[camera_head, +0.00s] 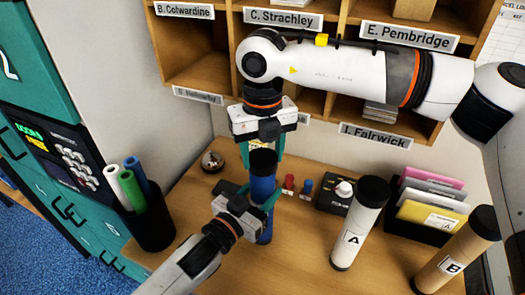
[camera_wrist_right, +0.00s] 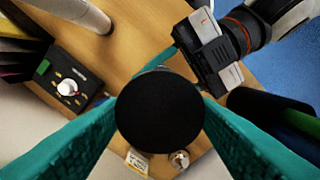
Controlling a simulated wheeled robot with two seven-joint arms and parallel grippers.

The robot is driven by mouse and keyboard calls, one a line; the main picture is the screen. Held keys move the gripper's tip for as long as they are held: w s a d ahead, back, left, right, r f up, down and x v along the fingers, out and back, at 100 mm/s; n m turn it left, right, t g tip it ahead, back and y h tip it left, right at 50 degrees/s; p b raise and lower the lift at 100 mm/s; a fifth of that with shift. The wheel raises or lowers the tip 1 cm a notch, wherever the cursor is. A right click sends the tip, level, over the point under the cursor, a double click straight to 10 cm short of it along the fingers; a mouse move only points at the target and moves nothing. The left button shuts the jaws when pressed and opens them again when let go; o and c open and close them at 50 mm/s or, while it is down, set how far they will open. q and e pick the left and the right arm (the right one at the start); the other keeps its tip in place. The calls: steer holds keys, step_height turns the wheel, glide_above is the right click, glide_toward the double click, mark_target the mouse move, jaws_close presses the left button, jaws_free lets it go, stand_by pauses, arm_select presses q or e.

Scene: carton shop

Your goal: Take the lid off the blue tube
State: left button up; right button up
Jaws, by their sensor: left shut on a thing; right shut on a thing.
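The blue tube (camera_head: 262,191) stands upright on the wooden desk, with its black lid (camera_head: 263,162) on its top end. My left gripper (camera_head: 266,203) comes in from the lower left and is shut on the tube's blue body. My right gripper (camera_head: 264,150) points down from above and is shut on the black lid. In the right wrist view the lid (camera_wrist_right: 160,112) shows as a round black disc between the two teal fingers. The lid hides most of the tube in that view. My left gripper's body (camera_wrist_right: 212,55) is beside it.
A white tube marked A (camera_head: 352,232) and a brown tube marked B (camera_head: 452,255) stand to the right. A file holder (camera_head: 408,233) is behind them. A black bin (camera_head: 152,229) with rolls stands left. Labelled pigeonholes (camera_head: 185,50) rise behind. A bell (camera_head: 212,161) and small stamps (camera_head: 289,183) are near the tube.

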mark_target(262, 158)
steer(key=shift+r, duration=0.2)
steer(key=shift+r, duration=0.9)
steer(key=shift+r, duration=2.05)
arm_select(q)
steer(key=o, duration=1.4)
steer(key=shift+o, duration=0.2)
arm_select(e)
steer(key=shift+f, duration=0.1)
